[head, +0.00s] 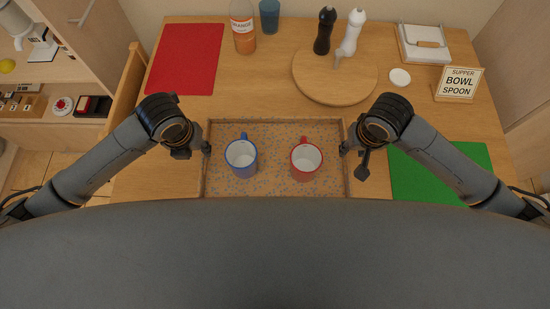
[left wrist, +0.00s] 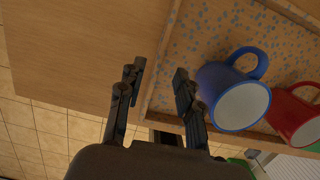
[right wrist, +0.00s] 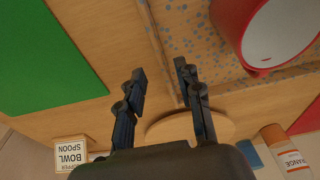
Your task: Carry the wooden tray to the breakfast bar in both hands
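The wooden tray (head: 276,122) has a speckled floor and low walls, and rests on the table in front of me. A blue mug (head: 241,158) and a red mug (head: 306,160) stand upright in it. My left gripper (head: 197,151) is at the tray's left wall. In the left wrist view its fingers (left wrist: 158,82) are spread, one on each side of the wall line. My right gripper (head: 353,151) is at the right wall. In the right wrist view its fingers (right wrist: 160,84) are also spread either side of the wall line. I cannot tell finger height against the rim.
A round board (head: 320,88) with black and white mills stands behind the tray. A red mat (head: 185,58), orange bottle (head: 243,30) and blue cup (head: 269,15) are back left. A green mat (head: 420,178), sign (head: 459,84) and white dish (head: 399,77) are right.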

